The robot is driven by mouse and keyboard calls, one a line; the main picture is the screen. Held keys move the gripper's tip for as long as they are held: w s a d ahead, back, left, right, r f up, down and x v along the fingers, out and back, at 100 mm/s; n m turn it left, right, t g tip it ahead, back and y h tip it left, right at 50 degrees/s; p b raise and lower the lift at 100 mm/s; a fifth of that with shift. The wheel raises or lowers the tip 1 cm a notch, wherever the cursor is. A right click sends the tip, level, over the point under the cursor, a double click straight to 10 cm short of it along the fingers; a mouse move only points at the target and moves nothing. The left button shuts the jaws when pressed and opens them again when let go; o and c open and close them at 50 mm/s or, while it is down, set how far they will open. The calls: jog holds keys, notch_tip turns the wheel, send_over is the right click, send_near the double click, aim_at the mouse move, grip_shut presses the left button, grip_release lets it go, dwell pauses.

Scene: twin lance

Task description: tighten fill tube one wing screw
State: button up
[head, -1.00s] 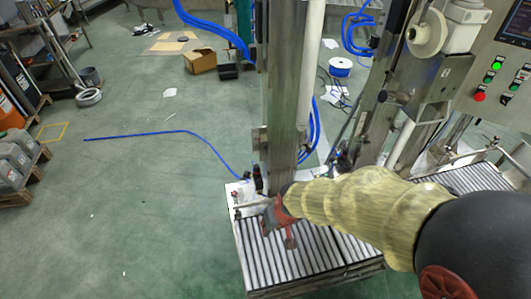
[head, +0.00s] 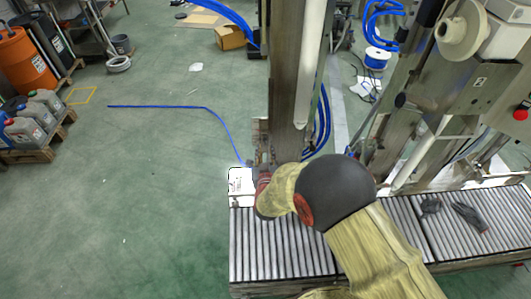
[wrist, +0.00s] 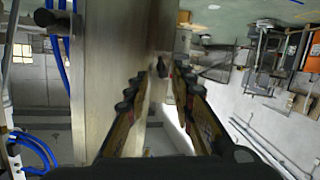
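My gripper (wrist: 168,68) is open in the wrist view, its two dark, padded fingers reaching forward beside a broad steel column (wrist: 108,70). A small dark knob (wrist: 184,62), possibly the wing screw, shows just beyond the fingertips, close to the right one. I see nothing held between the fingers, and I cannot tell whether they touch the knob. In the head view, my gripper (head: 262,180) is at the foot of the upright steel column (head: 287,80), mostly hidden by my arm. The wing screw cannot be made out there.
A roller conveyor (head: 255,250) runs below my arm, with dark glove-like items (head: 468,215) on its right part. A white plate (head: 240,183) is at its left end. Blue hoses (head: 324,120) hang behind the column. The green floor at left is mostly clear, with a blue tube (head: 160,107) lying on it.

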aim_at(265, 140)
jog(key=shift+b+x, duration=1.5)
jog(key=shift+x, duration=1.75)
jog(key=c, duration=0.3)
jog(key=shift+c, duration=0.2)
jog(key=m+b, duration=0.2)
jog(key=b, duration=0.1)
jog(key=shift+y, duration=0.4)
jog(key=shift+o, duration=0.3)
jog(key=shift+m+y+b, duration=0.3)
jog(key=shift+m+b, duration=0.45)
jog(key=shift+m, duration=0.05)
jog(key=shift+r, duration=0.1)
